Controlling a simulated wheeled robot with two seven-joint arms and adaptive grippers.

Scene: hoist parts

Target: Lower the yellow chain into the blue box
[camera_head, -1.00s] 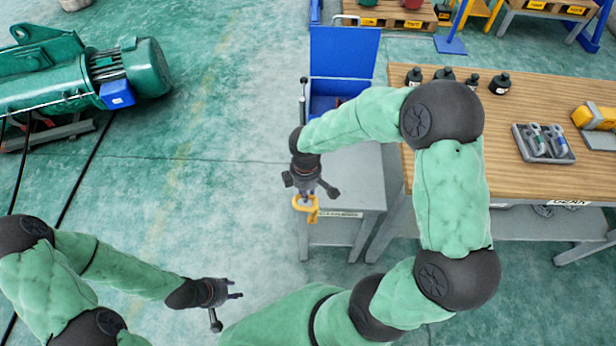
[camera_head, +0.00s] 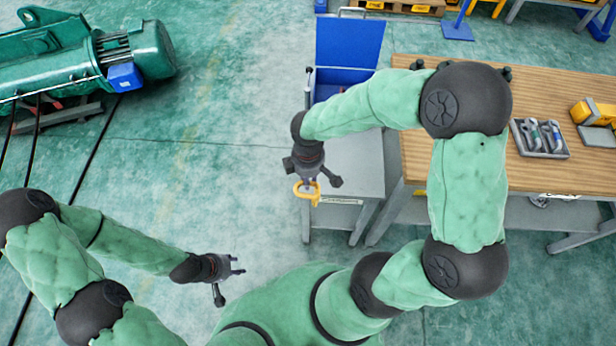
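The yellow piece (camera_head: 307,193) hangs under my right gripper (camera_head: 312,179) in the head view. It looks like a curved hook or link; separate chain links cannot be made out. My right gripper points down and appears shut on it, though its fingertips are partly hidden. They are in front of the left edge of a grey stand. The blue box (camera_head: 350,45), with a tall raised back panel, stands on the stand farther back. My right forearm hides part of the box's front. My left gripper (camera_head: 236,279) is open and empty at lower left, over the floor.
The grey stand (camera_head: 358,165) has a bare top in front of the box. A wooden workbench (camera_head: 560,95) at right holds a grey tray of shackles (camera_head: 540,138) and a yellow device (camera_head: 594,112). A green hoist motor (camera_head: 150,48) lies at upper left. The floor between is clear.

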